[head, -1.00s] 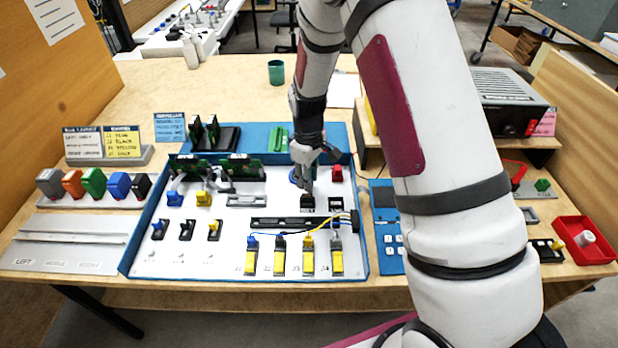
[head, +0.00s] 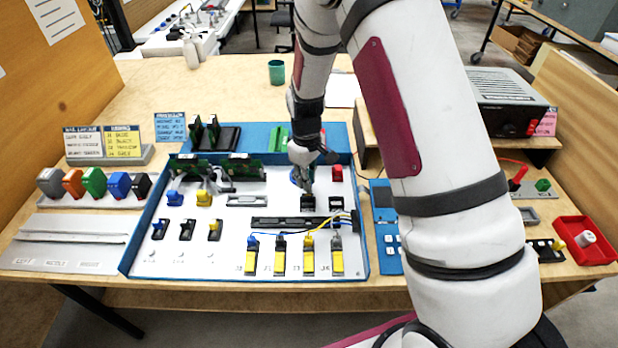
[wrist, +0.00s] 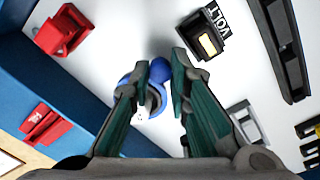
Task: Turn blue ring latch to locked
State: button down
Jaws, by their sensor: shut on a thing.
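The blue ring latch (wrist: 125,90) lies on the white panel of the analyser in the wrist view, with a round blue knob (wrist: 160,70) at its edge. My gripper (wrist: 162,75) has its two dark green-padded fingers closed on either side of the knob. In the head view, my gripper (head: 306,184) points down at the panel's upper right part, and the blue latch (head: 294,176) shows just left of the fingers, mostly hidden by them. The latch's locked or unlocked markings cannot be read.
A black part marked VOLT (wrist: 207,38) sits close to the fingers, and a red part (wrist: 62,32) is on the other side. The blue case wall (wrist: 60,85) runs nearby.

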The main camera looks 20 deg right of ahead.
jog(key=m, duration=0.1)
jog(key=a+m, duration=0.1)
jog(key=m, duration=0.1)
jog(key=shift+a, duration=0.3)
jog(key=m, duration=0.1)
jog(key=a+m, duration=0.1)
jog(key=m, duration=0.1)
jog(key=shift+w, duration=0.25)
jog(key=shift+w+a+m+b, duration=0.2)
jog(key=shift+a+m, duration=0.1)
jog(key=shift+m, duration=0.55)
jog(key=shift+w+a+m+b, duration=0.1)
jog(key=shift+w+a+m, duration=0.2)
jog(key=shift+m, duration=0.5)
jog(key=shift+w+a+m+b, duration=0.15)
jog(key=shift+a+m, duration=0.15)
jog(key=shift+m, duration=0.55)
jog(key=shift+w, duration=0.1)
jog(key=c, duration=1.8)
grip_release()
jog(key=r, duration=1.2)
jog(key=shift+a, duration=0.2)
